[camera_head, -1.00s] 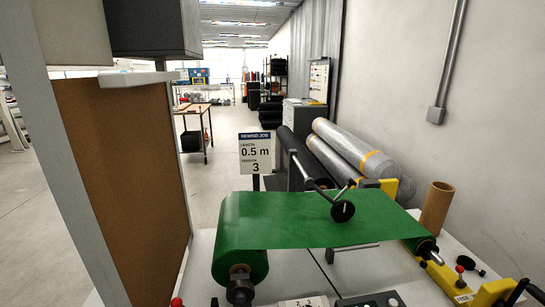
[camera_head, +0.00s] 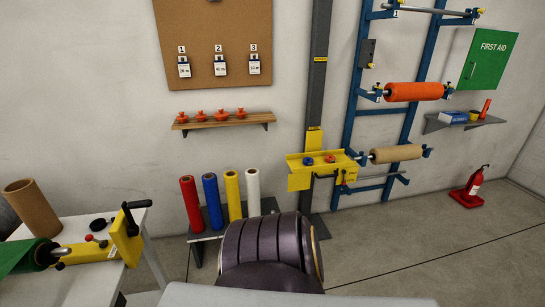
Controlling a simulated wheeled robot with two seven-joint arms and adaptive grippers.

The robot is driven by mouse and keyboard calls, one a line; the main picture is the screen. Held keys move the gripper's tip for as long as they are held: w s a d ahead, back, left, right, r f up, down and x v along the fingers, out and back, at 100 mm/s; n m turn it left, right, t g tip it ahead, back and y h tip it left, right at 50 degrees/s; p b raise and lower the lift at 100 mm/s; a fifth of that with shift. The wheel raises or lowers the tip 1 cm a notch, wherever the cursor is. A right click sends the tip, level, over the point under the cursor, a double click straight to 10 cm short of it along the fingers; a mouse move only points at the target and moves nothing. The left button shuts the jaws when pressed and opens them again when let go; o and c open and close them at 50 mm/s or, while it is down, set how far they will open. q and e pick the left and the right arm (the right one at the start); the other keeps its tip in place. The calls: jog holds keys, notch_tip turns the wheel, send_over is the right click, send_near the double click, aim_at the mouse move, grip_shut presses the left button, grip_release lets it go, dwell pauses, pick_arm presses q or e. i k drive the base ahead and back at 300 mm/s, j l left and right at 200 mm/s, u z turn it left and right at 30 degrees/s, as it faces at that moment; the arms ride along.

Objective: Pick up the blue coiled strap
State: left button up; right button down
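I cannot pick out a blue coiled strap with certainty. A small blue round item (camera_head: 308,161) lies on the yellow tray (camera_head: 300,174) on the dark wall post, beside a small red round item (camera_head: 330,159). It is too small to tell whether it is a coiled strap. A flat blue item (camera_head: 452,118) also lies on the grey wall shelf at the right, and it looks like a box. Neither of my grippers is in view.
Red, blue (camera_head: 212,198), yellow and white rolls stand upright on a low rack by the wall. A bulky dark ribbed object (camera_head: 272,252) stands in front, at bottom centre. The machine table (camera_head: 85,285) is at left.

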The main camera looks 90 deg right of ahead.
aim_at(307, 161)
jog(key=z, duration=3.15)
